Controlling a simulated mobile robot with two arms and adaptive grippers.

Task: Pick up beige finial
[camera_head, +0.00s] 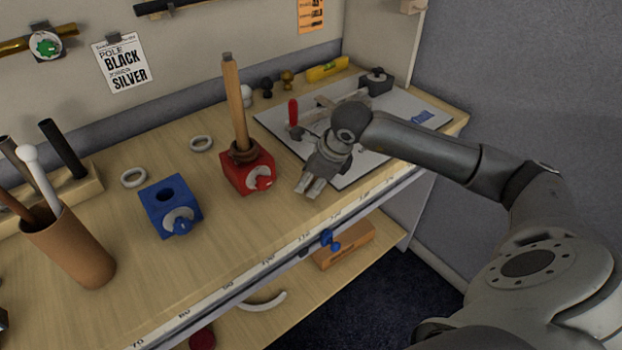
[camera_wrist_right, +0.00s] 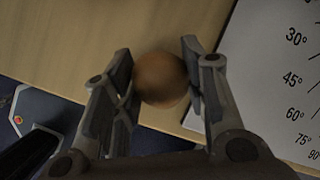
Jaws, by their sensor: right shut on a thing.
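In the right wrist view a round tan-brown ball, which I take to be the beige finial (camera_wrist_right: 161,79), sits between the fingertips of my right gripper (camera_wrist_right: 158,72). The pads press on it from both sides. In the head view my right gripper (camera_head: 311,187) is low over the table's front part, just right of the red block; the finial cannot be made out there. Whether it touches the table is unclear. My left gripper is not in view.
A red block (camera_head: 235,178) holds an upright wooden pole (camera_head: 233,105) beside my gripper. A blue block (camera_head: 157,222) and a brown cup of rods (camera_head: 85,262) stand left. A white angle board (camera_head: 388,132) lies right. Small finials (camera_head: 267,87) stand at the back.

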